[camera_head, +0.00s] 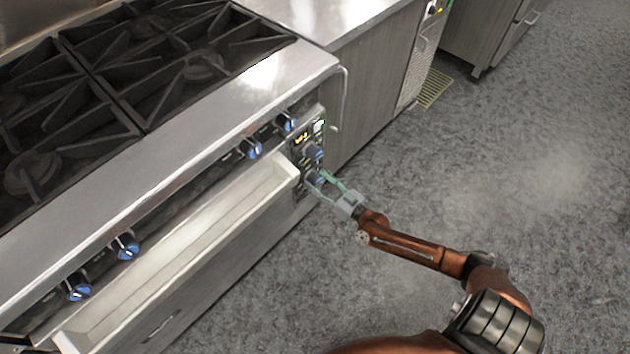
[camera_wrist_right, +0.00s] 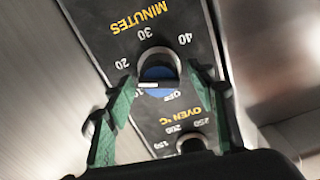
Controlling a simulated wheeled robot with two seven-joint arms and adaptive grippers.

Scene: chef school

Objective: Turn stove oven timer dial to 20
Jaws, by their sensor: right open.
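The timer dial (camera_wrist_right: 157,74) has a blue face with a white bar and sits under a "MINUTES" label with the numbers 10, 20, 30, 40 and OFF. The bar lies near the 10 and OFF marks; its exact setting is hard to tell. In the head view, the dial (camera_head: 314,178) is the lower one on the control panel. My right gripper (camera_head: 321,180) is at this dial, open, its green fingers on either side of it in the right wrist view (camera_wrist_right: 160,82). Contact cannot be told. My left gripper is not in view.
The oven temperature dial (camera_wrist_right: 192,143) is close beside the timer, just above it in the head view (camera_head: 313,152). A long open drawer (camera_head: 190,250) juts out left of the panel. Several blue burner knobs line the stove front (camera_head: 190,140). The floor (camera_head: 480,180) at right is clear.

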